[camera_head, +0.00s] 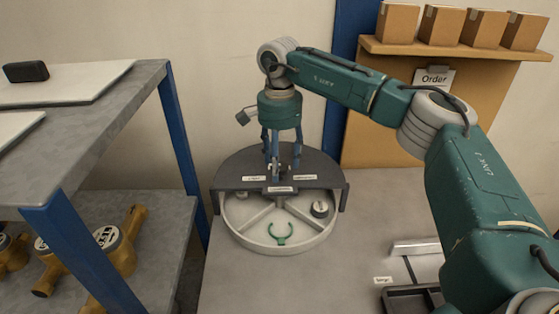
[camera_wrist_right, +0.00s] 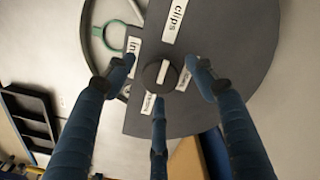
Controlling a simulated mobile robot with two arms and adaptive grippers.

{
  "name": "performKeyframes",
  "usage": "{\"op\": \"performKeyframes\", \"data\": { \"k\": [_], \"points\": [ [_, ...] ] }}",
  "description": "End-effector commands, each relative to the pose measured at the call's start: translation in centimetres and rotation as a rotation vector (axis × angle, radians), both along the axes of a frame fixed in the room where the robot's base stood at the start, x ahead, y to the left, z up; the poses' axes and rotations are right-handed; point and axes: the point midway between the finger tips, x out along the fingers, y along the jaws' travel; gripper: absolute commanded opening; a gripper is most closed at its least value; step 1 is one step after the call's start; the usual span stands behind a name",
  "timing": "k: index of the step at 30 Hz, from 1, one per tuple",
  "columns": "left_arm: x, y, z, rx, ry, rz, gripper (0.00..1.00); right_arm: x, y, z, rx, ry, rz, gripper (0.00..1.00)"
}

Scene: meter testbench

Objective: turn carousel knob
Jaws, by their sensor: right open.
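The carousel is a round light tray (camera_head: 247,236) with dividers, its back half under a dark cover (camera_head: 235,166) bearing white labels. The carousel knob (camera_wrist_right: 152,75) is small, round and dark with a white mark, at the middle of the cover in the right wrist view. My right gripper (camera_head: 281,158) points down over the cover, its three fingers spread. In the wrist view the right gripper's fingertips (camera_wrist_right: 161,85) stand apart around the knob, with no clear contact. In the head view the fingers largely hide the knob. My left gripper is out of view.
A green open ring (camera_head: 280,235) and a round grey piece (camera_head: 320,209) lie in the tray. A shelf rack (camera_head: 120,120) with brass meters (camera_head: 118,240) stands at left. A black tray (camera_head: 412,298) lies at front right. Boxes (camera_head: 441,24) sit on the back shelf.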

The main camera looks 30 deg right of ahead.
Motion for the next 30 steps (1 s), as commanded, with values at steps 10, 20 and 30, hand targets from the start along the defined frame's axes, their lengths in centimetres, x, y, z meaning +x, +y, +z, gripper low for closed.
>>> {"op": "performKeyframes", "data": {
  "k": [10,20,30],
  "points": [
    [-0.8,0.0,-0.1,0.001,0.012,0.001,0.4,0.0,0.0,-0.3,0.0,0.001,0.0,0.45],
    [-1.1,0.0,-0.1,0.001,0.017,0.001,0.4,0.0,0.0,-0.2,0.0,0.001,-0.003,0.1],
    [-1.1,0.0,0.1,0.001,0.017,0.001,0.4,0.0,0.0,-0.2,0.001,0.001,-0.112,0.1]
  ]
}}
